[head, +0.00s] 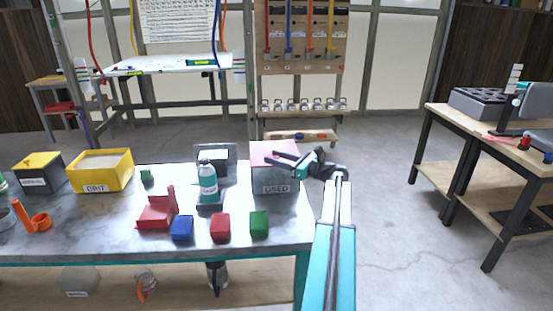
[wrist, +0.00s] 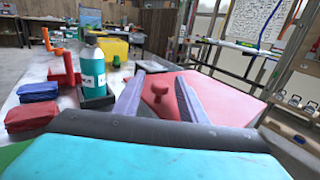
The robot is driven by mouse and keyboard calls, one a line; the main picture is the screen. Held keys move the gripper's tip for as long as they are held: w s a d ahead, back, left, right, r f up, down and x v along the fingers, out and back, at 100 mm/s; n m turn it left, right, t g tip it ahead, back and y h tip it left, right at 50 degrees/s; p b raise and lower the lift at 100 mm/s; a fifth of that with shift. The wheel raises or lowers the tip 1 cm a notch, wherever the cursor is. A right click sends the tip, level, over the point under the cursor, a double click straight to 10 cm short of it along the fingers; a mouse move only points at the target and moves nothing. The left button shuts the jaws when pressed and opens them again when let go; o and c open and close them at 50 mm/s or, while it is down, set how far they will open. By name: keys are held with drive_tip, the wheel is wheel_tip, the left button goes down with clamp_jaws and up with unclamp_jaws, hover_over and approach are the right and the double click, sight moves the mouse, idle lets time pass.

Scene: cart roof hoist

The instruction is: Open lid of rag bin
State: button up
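The rag bin appears to be the grey box (head: 275,188) labelled "USED" at the right end of the workbench. Its red lid (head: 262,147) lies closed on top, partly hidden by my gripper. My gripper (head: 272,158) is over the lid. I cannot tell whether the fingertips touch the lid.
A teal-labelled bottle (head: 208,182) stands left of the bin. Red (head: 220,227) and green (head: 259,223) blocks lie in front. A yellow "GRIT" box (head: 118,170) sits farther left. The floor right of the bench is clear up to another table (head: 435,110).

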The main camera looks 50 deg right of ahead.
clamp_jaws()
drive_tip(key=shift+r, duration=0.1)
